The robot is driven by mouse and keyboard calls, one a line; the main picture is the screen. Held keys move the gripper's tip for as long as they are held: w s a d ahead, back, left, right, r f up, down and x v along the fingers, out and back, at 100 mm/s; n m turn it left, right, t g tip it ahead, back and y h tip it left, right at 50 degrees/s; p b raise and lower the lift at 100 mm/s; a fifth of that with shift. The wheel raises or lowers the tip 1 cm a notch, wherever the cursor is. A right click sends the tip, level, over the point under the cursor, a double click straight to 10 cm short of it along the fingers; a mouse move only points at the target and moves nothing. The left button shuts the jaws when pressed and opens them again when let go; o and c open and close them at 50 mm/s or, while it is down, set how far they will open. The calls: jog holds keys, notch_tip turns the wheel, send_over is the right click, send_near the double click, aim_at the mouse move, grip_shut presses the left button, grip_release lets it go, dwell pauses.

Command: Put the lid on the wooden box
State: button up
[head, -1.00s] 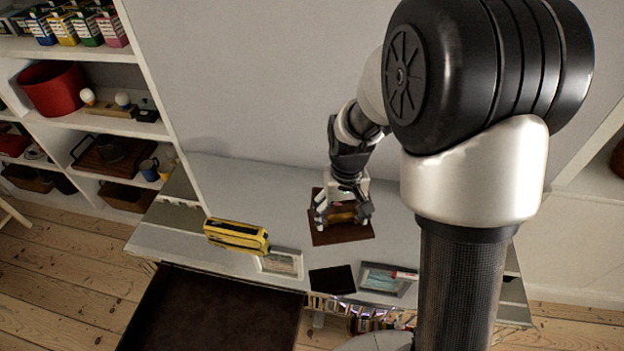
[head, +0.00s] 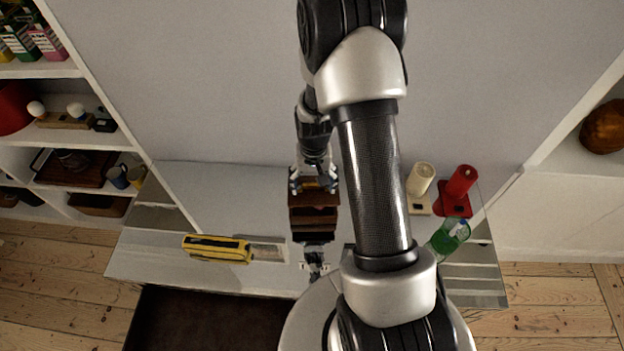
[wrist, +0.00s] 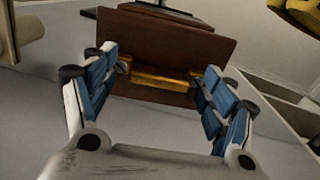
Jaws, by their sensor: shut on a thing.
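My gripper (head: 315,183) is shut on the yellowish handle (wrist: 160,80) of a dark brown wooden lid (wrist: 175,45). In the wrist view the handle sits between both fingers, and the flat lid spreads out beyond them. In the head view the lid (head: 314,198) hangs below my gripper. More dark brown layers show just below it in the picture, partly overlapped. I cannot tell whether these belong to the wooden box, nor whether the lid touches anything. No open box is clearly visible, and my arm hides part of the bench.
The bench between case and lid is mostly clear. Shelves (head: 70,135) stand far left.

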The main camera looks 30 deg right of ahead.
jog(key=shift+w+f+b, duration=0.1)
jog(key=shift+f+b, duration=1.9)
jog(key=shift+f, duration=0.5)
jog(key=shift+f+b, duration=0.55)
jog(key=shift+f, duration=0.05)
